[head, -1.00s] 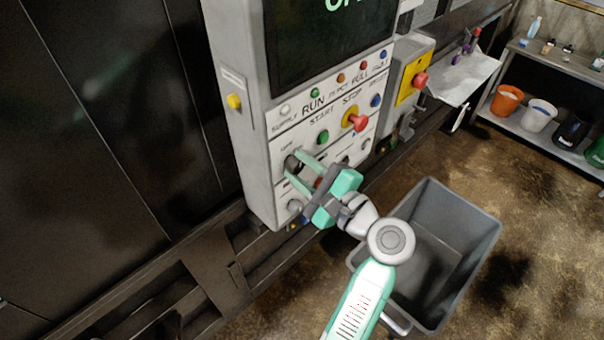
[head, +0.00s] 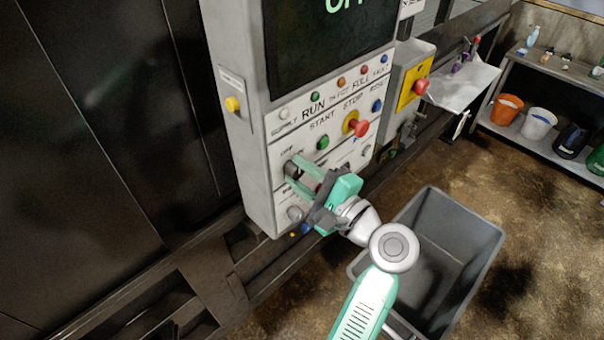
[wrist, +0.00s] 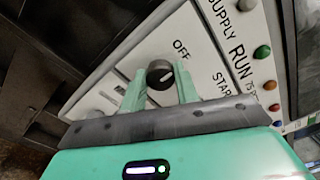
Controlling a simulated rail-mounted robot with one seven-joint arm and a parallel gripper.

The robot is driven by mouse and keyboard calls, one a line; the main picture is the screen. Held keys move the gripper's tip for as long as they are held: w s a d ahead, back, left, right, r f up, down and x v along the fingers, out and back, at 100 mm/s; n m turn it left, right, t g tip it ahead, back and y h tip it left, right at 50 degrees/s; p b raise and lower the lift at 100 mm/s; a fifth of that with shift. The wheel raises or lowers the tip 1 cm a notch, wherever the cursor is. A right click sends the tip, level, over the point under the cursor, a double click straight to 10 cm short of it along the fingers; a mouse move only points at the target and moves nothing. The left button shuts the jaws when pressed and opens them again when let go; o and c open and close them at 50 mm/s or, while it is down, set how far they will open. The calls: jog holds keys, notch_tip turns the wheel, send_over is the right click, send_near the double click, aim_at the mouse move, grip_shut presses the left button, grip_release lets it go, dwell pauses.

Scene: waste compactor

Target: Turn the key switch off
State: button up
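The switch (wrist: 160,75) is a round black knob with a white mark, on the white control panel beside the word OFF. The mark points up and to the right in the wrist view, not straight at OFF. In the head view the switch (head: 291,168) shows at the panel's left, partly covered by my fingers. My gripper (wrist: 160,82) has its two green fingers on either side of the knob, with narrow gaps visible. In the head view my gripper (head: 290,173) reaches the panel from the right. I see no key clearly.
The green start button (head: 323,143) and red stop button (head: 361,128) sit above and right of my gripper. A grey knob (head: 295,213) is below. A yellow box with a red button (head: 421,87) stands right. A grey bin (head: 473,225) is on the floor.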

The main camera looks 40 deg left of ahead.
jog(key=o, duration=0.4)
jog(key=shift+o, duration=0.2)
jog(key=d+b, duration=0.1)
jog(key=d, duration=0.7)
jog(key=shift+s+f, duration=0.1)
